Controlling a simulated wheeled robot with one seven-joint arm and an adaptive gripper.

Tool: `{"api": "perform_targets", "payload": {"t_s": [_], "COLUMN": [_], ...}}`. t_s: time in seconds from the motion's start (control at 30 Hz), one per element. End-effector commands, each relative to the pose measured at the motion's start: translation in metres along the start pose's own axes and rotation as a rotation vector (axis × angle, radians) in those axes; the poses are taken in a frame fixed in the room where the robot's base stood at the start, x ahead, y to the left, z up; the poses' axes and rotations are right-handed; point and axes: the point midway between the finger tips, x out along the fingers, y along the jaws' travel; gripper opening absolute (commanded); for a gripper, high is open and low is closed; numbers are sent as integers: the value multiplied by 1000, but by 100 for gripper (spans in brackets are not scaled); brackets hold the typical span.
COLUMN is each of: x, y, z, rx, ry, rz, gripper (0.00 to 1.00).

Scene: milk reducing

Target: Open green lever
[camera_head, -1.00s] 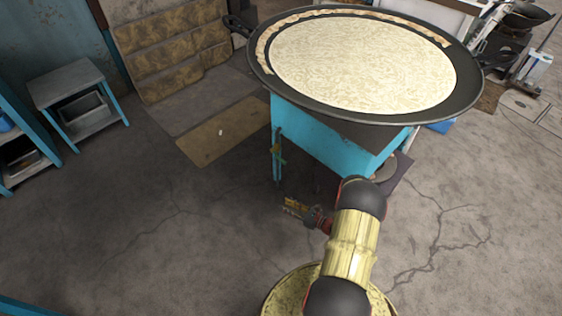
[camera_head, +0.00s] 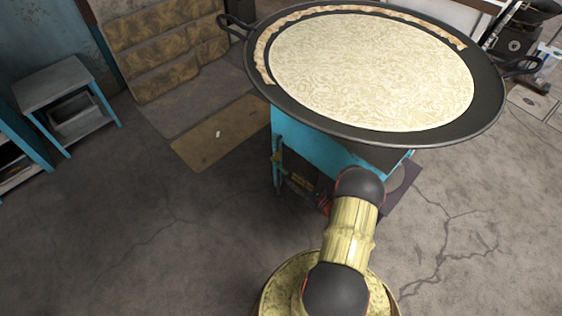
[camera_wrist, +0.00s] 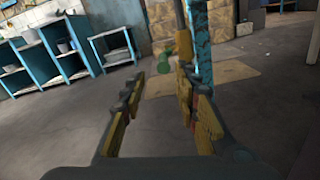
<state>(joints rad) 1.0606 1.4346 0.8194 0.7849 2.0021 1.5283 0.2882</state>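The green lever (camera_wrist: 165,62) shows in the wrist view as a small green piece beside a brass-coloured pipe (camera_wrist: 181,25) and a blue post (camera_wrist: 199,40). My gripper (camera_wrist: 160,84) is open and empty, with one yellow-and-dark finger on each side. The lever appears between and just beyond the fingertips; I cannot tell the exact gap. In the head view my gripper (camera_head: 300,186) is partly hidden by my arm, close to the front left leg of the blue stand (camera_head: 310,145). The lever is too small to make out clearly there.
A wide black pan (camera_head: 400,138) with a large flatbread (camera_head: 370,75) tops the stand and overhangs it. A blue-grey side table (camera_head: 52,80) stands at the left. The cracked concrete floor between is clear.

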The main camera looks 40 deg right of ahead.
Motion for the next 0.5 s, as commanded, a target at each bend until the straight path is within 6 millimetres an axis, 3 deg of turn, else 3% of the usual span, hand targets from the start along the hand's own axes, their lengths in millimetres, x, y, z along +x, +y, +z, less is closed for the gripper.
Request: {"api": "perform_targets", "payload": {"t_s": [0.17, 0.5], "x": [10, 60], "y": [1, 1], "z": [-1, -2], "rx": [0, -1], "ry": [1, 0], "rz": [2, 3], "gripper": [31, 31]}}
